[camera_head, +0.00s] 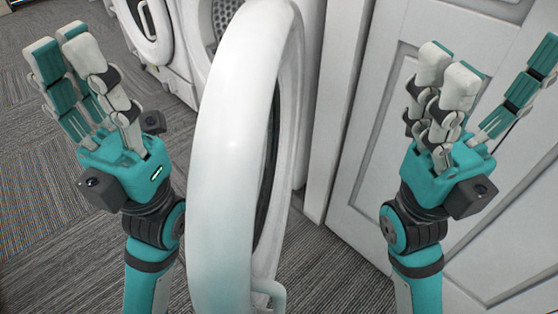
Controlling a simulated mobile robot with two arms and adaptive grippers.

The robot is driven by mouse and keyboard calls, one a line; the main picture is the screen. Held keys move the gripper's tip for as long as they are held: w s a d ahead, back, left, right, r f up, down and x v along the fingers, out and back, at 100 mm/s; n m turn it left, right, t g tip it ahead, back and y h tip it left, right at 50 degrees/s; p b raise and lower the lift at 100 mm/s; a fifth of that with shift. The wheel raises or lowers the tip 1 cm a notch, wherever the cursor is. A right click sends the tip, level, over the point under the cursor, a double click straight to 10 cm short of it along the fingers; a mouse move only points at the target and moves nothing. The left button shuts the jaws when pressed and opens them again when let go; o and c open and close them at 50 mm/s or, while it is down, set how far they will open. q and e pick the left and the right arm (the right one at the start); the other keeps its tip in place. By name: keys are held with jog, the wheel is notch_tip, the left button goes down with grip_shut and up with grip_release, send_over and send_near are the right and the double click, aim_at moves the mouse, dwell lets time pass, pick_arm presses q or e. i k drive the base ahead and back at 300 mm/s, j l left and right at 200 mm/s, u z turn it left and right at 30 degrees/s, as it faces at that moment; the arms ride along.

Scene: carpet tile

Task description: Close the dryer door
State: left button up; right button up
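The dryer door (234,150) is a thick white ring that stands open, seen almost edge-on in the middle of the view. A small handle (270,292) shows at its lower right. Behind it is the white dryer (302,45), with its perforated drum (222,14) partly visible. My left gripper (75,65) is open and empty, raised to the left of the door and apart from it. My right gripper (490,85) is open and empty, raised to the right of the door, in front of a white panel door.
Another white machine (160,45) with a round door stands at the upper left. A white panelled door (375,150) and its frame close off the right side. Grey carpet tile (40,220) is free at the left.

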aim_at(239, 183)
jog(key=k+l+u, duration=0.15)
jog(key=l, duration=0.3)
jog(key=k+l+u, duration=0.1)
jog(key=k+l, duration=0.2)
jog(key=l, duration=0.15)
jog(key=k+l+u, duration=0.15)
jog(key=l, duration=0.25)
jog(key=k, duration=0.1)
